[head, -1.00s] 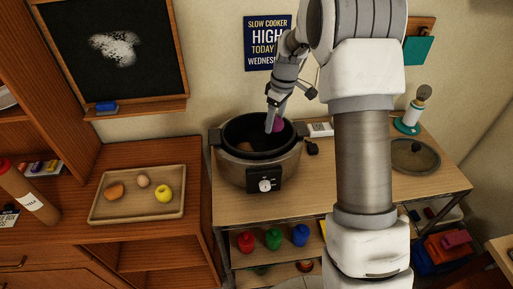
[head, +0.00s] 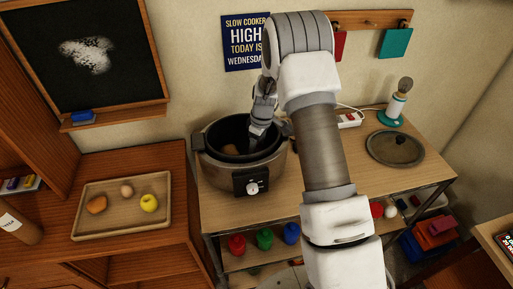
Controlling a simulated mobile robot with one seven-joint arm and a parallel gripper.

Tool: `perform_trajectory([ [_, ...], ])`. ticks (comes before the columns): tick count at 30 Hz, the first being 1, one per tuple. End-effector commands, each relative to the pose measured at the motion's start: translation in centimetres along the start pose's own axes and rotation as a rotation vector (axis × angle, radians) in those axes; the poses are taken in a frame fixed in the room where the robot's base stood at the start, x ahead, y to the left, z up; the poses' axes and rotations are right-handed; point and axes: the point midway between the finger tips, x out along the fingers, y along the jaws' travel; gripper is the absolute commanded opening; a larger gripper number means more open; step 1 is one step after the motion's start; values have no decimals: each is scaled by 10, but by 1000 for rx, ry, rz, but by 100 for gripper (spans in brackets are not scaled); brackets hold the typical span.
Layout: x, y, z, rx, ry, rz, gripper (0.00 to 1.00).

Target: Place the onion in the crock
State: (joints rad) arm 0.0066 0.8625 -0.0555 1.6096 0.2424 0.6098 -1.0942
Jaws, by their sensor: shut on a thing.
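The crock is the round slow cooker (head: 212,171) with a dark inner pot and a front dial, standing on the wooden table. A brown item (head: 231,149) lies inside it at the left. My gripper (head: 253,146) reaches down into the pot's opening, right of the brown item, and is shut. The purple onion showed at its fingertips a second ago; I cannot make it out now, hidden by the gripper and the pot.
A tray (head: 88,233) at the left holds several food items. The glass lid (head: 395,148) lies flat on the table at the right, near a lamp (head: 396,103) and a power strip (head: 349,119). Coloured jars (head: 264,238) stand on the shelf below.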

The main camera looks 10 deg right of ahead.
Motion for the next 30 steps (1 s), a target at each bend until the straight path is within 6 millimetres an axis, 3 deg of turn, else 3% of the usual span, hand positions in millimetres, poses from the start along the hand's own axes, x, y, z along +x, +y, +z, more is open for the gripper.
perform_trajectory([
  [3,10,0,1,-1,0,1,8],
  [14,16,0,2,-1,0,1,8],
  [15,14,0,2,-1,0,1,76],
  [18,14,0,2,-1,0,0,94],
  [19,14,0,2,-1,0,0,99],
  [30,10,0,1,-1,0,1,99],
])
